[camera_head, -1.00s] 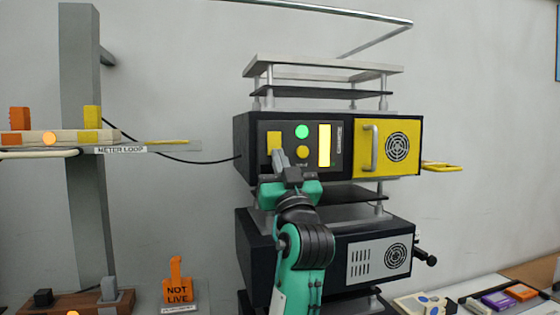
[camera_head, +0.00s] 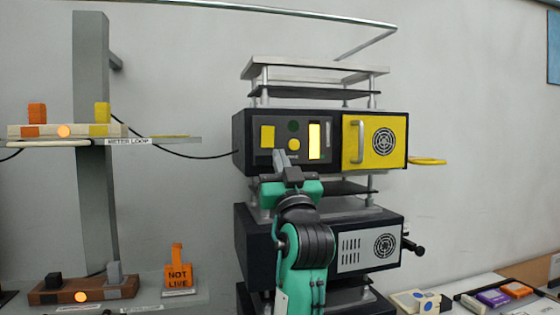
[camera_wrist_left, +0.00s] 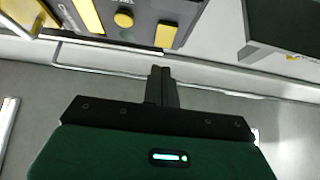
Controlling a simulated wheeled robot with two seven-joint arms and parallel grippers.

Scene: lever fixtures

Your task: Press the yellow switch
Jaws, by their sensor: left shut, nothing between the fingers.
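The yellow switch (camera_head: 267,137) is a rectangular piece at the left of the black front panel of the upper box. It also shows at the top of the left wrist view (camera_wrist_left: 166,36). My left gripper (camera_head: 280,157) is shut and empty, with its tips just below and right of the switch in the head view. In the left wrist view the shut fingers (camera_wrist_left: 160,72) look apart from the panel. A dark round lamp (camera_head: 293,126) and a round yellow button (camera_head: 293,144) sit right of the switch. My right gripper is in neither view.
A yellow door with a handle (camera_head: 357,142) and a lit yellow bar (camera_head: 315,140) are on the same box. A second black box (camera_head: 300,245) stands below. A shelf at left (camera_head: 160,140) carries orange and yellow blocks. An orange NOT LIVE tag (camera_head: 178,275) stands lower left.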

